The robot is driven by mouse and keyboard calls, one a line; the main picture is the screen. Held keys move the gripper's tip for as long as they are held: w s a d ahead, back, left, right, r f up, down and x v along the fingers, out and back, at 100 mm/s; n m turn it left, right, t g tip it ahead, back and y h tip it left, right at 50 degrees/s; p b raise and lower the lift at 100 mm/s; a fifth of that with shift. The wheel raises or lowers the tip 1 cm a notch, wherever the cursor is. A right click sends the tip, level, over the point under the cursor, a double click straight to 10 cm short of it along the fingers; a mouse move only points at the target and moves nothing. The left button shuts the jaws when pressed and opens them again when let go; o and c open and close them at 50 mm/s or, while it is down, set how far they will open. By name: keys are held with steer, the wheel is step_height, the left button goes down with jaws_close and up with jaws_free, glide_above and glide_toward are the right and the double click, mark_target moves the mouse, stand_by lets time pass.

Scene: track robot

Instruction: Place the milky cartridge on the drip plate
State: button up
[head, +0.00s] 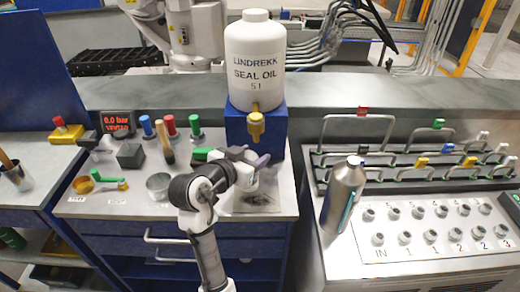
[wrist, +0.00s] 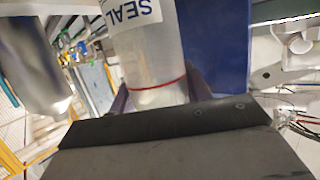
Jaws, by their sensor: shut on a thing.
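The milky cartridge (wrist: 150,60) is a pale, translucent cylinder with a thin red ring near its near end. My gripper (head: 248,164) is shut on it, with dark finger pads on either side in the wrist view (wrist: 158,92). In the head view only a small whitish part of the cartridge (head: 247,177) shows between the fingers. The drip plate (head: 272,208) is a square metal plate with a dark middle on the bench front. My gripper and the cartridge are above its back part. Whether the cartridge touches the plate cannot be told.
The white seal oil jug (head: 255,60) sits on a blue stand (head: 236,122), its yellow tap (head: 256,127) just behind my gripper. A steel bottle (head: 343,192) stands to the right. A metal cup (head: 158,186) and several coloured-handled tools are left.

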steer(key=x, duration=0.4)
steer(key=shift+r, duration=0.2)
steer(key=shift+s, duration=0.1)
steer(key=shift+b, duration=0.3)
steer(key=o, duration=1.2)
steer(key=shift+f, duration=0.15)
steer(key=shift+c, duration=0.2)
steer(key=shift+r, duration=0.25)
steer(key=b+v, duration=0.2)
steer(key=v, duration=1)
